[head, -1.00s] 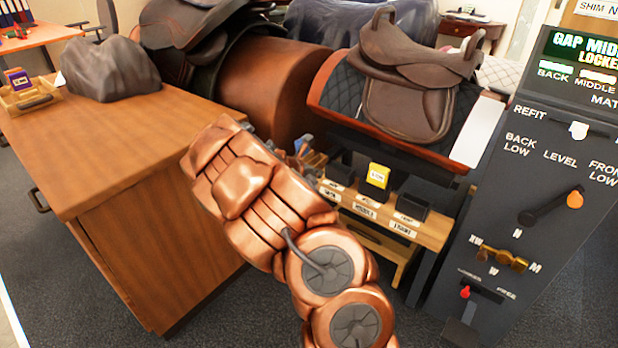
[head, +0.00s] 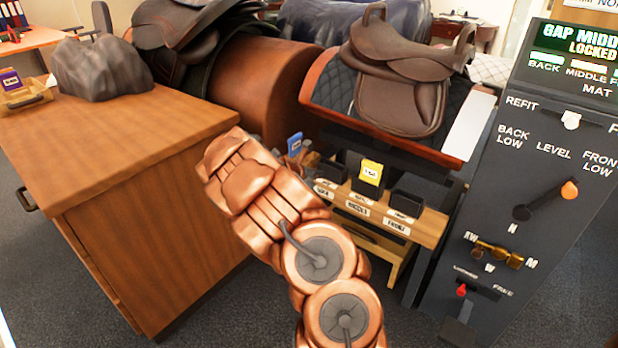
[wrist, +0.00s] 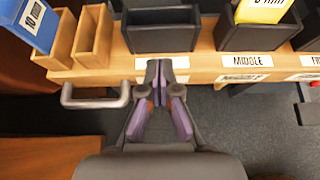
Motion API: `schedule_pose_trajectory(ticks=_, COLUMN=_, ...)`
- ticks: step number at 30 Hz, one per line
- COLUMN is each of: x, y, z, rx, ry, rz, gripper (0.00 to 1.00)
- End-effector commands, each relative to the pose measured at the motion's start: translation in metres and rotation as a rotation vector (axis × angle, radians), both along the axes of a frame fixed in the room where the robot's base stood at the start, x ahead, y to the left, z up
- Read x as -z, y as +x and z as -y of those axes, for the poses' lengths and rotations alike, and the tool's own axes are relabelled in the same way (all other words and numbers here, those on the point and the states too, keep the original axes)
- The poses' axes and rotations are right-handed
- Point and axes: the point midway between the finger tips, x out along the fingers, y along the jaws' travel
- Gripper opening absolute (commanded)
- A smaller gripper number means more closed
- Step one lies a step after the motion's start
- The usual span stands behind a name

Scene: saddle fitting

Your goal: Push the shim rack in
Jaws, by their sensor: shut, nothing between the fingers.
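The shim rack is a light wooden slotted holder (wrist: 91,38) at the upper left of the wrist view. A grey pull handle (wrist: 95,97) is at its front, and a blue shim marked 10 (wrist: 27,22) stands in it. In the head view the blue shim (head: 295,143) shows just beyond my arm, which hides most of the rack. My gripper (wrist: 160,78) is shut and empty. Its tips are at the front edge of the wooden shelf, to the right of the handle and apart from it. My arm hides the fingers in the head view.
Black pockets labelled along the wooden shelf (head: 427,232) stand to the right; the middle one holds a yellow shim (head: 371,172). A wooden cabinet (head: 150,220) is at left, a dark control panel (head: 530,180) at right. A saddle (head: 405,75) sits above the shelf.

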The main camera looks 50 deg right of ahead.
Motion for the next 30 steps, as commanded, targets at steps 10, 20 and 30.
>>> schedule_pose_trajectory(ticks=10, x=0.006, y=0.002, z=0.042, rx=0.0, ry=0.001, rz=0.002, gripper=0.0)
schedule_pose_trajectory(ticks=20, x=0.005, y=0.001, z=0.048, rx=0.001, ry=0.001, rz=-0.001, gripper=0.0)
schedule_pose_trajectory(ticks=30, x=0.004, y=0.012, z=0.046, rx=-0.017, ry=0.002, rz=-0.002, gripper=0.0)
